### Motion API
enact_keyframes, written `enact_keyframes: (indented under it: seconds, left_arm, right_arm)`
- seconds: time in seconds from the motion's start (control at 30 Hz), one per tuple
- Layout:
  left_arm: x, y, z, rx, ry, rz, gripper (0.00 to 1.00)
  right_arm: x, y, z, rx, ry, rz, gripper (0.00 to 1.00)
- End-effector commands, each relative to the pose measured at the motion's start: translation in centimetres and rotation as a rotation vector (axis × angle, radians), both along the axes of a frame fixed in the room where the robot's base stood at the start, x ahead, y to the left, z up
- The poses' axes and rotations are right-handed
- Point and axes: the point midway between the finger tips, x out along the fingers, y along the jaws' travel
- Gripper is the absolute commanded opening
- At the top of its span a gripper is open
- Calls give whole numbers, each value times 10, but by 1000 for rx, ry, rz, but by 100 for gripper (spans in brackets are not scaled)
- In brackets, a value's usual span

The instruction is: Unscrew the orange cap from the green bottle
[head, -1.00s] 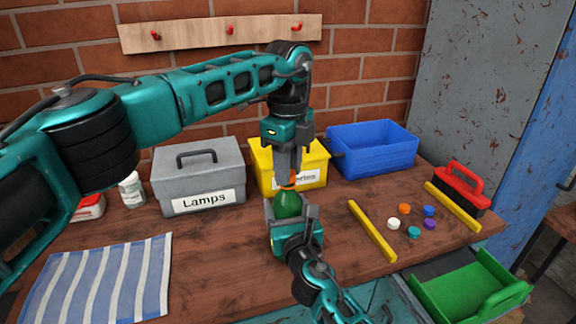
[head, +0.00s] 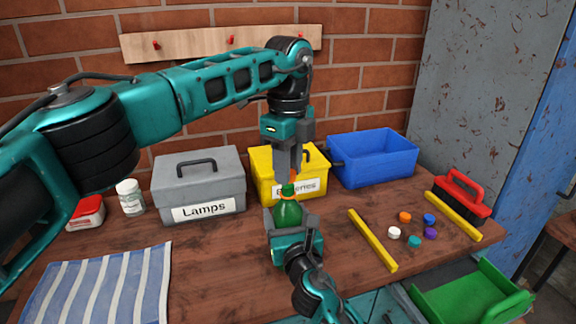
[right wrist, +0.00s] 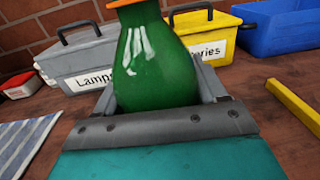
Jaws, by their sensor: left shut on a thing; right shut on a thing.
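The green bottle (head: 287,214) stands upright over the table, and my right gripper (head: 292,223) is shut around its body. It also shows large in the right wrist view (right wrist: 152,68), with an orange ring at its neck. My left gripper (head: 289,174) points straight down above the bottle and is shut on the orange cap (head: 293,176), which is mostly hidden between the fingers. Green neck shows between the cap and the orange ring. I cannot tell whether the cap still touches the top of the neck.
Behind stand the grey Lamps box (head: 203,182), a yellow box (head: 262,178) and a blue bin (head: 375,160). On the right are yellow bars (head: 372,240), several coloured caps (head: 404,217) and a red brush (head: 462,190). A striped cloth (head: 100,287) lies front left.

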Motion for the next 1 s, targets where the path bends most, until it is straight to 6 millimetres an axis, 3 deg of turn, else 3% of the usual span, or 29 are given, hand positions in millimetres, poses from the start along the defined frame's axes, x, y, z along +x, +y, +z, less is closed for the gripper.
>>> enact_keyframes:
  seconds: [0.3, 0.57, 0.6, 0.87, 1.0]
  left_arm:
    - [0, -1, 35, 1, -3, 0, 0]
    - [0, 0, 39, 0, 0, -1, 0]
    - [0, 0, 39, 0, 0, -1, 0]
    - [0, 0, 39, 0, 0, 0, 0]
    - [0, 0, 39, 0, 0, 0, 0]
  right_arm:
    - [0, 0, -1, -1, 1, 0, 0]
    - [0, 0, -1, -1, 1, 0, 0]
    - [0, 0, -1, -1, 1, 0, 74]
    - [0, 0, 0, 0, 1, 0, 99]
    - [0, 0, 0, 0, 0, 0, 100]
